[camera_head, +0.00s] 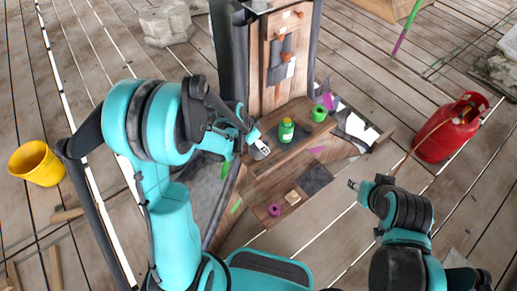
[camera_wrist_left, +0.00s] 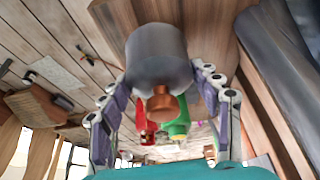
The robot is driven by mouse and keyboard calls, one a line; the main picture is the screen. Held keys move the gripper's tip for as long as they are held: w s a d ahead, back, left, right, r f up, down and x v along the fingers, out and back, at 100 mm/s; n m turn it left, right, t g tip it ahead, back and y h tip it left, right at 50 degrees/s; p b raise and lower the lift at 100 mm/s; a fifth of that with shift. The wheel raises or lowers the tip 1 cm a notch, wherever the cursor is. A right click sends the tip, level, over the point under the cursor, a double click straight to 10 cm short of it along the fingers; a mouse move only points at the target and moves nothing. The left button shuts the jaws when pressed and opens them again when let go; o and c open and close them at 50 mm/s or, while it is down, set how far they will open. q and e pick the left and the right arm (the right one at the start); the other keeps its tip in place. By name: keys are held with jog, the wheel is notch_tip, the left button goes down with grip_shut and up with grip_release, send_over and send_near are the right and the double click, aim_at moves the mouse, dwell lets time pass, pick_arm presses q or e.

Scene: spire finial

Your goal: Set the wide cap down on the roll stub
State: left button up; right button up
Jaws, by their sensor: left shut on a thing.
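My left gripper (camera_head: 262,148) holds a grey cylindrical cap with a copper knob, which I take for the wide cap (camera_wrist_left: 157,52). In the left wrist view the fingers (camera_wrist_left: 162,92) are on both sides of it. In the head view the cap (camera_head: 258,152) shows as a small grey patch under the fingertips, over the left part of the wooden step. A short green roll (camera_head: 319,114) stands at the step's right part, and a purple ring (camera_head: 274,210) lies on the lower board. I cannot tell which is the roll stub. My right gripper (camera_head: 354,185) is away to the right, its fingers too small to judge.
A green bottle with a pale label (camera_head: 286,131) stands on the step between cap and green roll. A small wooden block (camera_head: 292,197) lies near the purple ring. An upright panel with copper pegs (camera_head: 285,62) rises behind. A red gas cylinder (camera_head: 447,130) stands right, a yellow bucket (camera_head: 37,163) left.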

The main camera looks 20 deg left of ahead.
pick_arm(q)
notch_tip(320, 180, down, 3)
jog(key=shift+f+b, duration=0.15)
jog(key=shift+b, duration=0.45)
jog(key=shift+f, duration=0.2)
jog(key=shift+f, duration=0.15)
jog(key=o, duration=1.6)
jog(key=shift+c, duration=0.2)
